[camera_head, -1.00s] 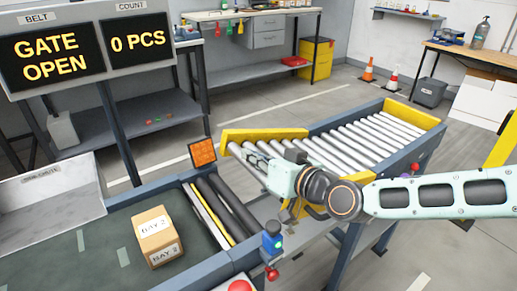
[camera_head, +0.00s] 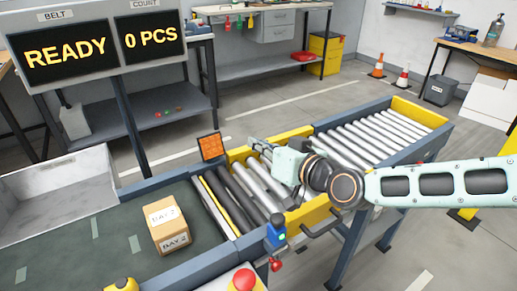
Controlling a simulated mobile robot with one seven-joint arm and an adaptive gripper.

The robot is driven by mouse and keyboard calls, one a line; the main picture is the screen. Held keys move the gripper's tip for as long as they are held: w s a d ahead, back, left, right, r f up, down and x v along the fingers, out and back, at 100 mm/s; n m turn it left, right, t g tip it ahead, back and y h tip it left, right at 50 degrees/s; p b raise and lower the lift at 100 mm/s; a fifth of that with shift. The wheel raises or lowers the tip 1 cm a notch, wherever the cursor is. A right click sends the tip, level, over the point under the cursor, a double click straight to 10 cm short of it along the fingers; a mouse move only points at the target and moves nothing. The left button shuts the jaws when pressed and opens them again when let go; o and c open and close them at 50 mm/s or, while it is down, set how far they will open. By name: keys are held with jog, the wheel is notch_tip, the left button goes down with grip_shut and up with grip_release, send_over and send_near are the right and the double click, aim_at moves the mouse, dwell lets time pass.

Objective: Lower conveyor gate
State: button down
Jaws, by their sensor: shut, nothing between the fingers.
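The yellow-sided gate section (camera_head: 312,214) with metal rollers lies level in the camera view, in line between the dark belt rollers at its left and the roller conveyor (camera_head: 385,132) at its right. A dark handle (camera_head: 322,223) sits on its near side. My gripper (camera_head: 258,146) is shut and empty, over the gate's far part; whether it touches the gate cannot be told. My arm reaches in from the right and hides part of the gate and rollers. The display (camera_head: 66,52) reads READY and 0 PCS.
A cardboard box (camera_head: 169,225) labelled BAY 2 rests on the dark belt (camera_head: 110,238). A red button (camera_head: 243,279) and a blue sensor post (camera_head: 276,232) stand at the near edge. An orange panel (camera_head: 210,147) stands at the far side. A grey tray (camera_head: 50,200) is at left.

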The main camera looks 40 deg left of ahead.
jog(key=r+p+v, duration=0.1)
jog(key=p+v, duration=0.2)
jog(key=v, duration=0.7)
jog(key=shift+s+r, duration=0.2)
jog(key=shift+s, duration=0.1)
